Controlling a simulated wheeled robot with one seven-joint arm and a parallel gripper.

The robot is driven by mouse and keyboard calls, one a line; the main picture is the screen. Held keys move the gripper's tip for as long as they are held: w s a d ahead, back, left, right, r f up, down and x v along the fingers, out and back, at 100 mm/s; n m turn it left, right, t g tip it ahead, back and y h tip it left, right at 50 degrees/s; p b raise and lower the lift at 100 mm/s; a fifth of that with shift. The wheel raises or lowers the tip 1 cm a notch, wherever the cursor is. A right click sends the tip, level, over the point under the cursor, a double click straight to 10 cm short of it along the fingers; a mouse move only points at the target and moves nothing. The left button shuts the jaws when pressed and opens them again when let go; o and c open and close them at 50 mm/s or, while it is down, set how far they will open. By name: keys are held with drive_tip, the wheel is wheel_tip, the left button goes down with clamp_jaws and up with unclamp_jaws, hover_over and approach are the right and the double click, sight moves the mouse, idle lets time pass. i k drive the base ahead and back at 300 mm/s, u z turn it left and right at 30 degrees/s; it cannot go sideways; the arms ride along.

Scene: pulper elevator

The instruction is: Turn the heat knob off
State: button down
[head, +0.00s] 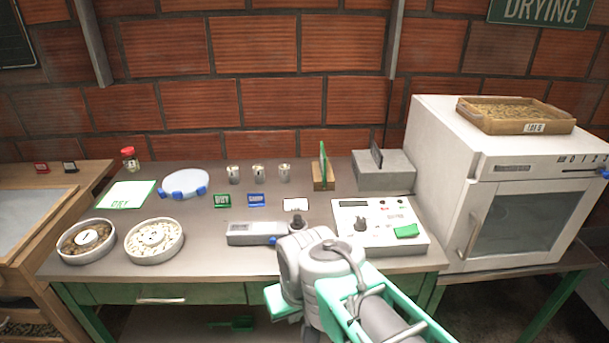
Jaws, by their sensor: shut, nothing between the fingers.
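A dial at the right edge of the picture, on the front of the white oven (430,160), has a blue-and-grey knob (604,172) under a scale marked 0, 1, 2, 3. The knob is partly cut off by the picture edge, so I cannot tell its setting. A white control box (350,208) on the bench has a dark knob (360,225) and a green button (405,231). My gripper (308,325) is at the bench's front edge, low and well left of the oven. It is shut and empty; its fingertips are hard to see.
A wooden tray of beans (515,112) sits on the oven. The oven door (515,225) is shut, with a handle (468,235) standing out. The bench holds two round dishes (85,240), a grey device (255,232) and small cups (258,173). A brick wall is behind.

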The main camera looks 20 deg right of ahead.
sight(360, 225)
drive_tip(key=u, duration=0.05)
drive_tip(key=k, duration=0.45)
drive_tip(key=z, duration=0.55)
drive_tip(key=i, duration=0.8)
drive_tip(key=u, duration=0.8)
drive_tip(key=i, duration=0.5)
drive_tip(key=u, duration=0.5)
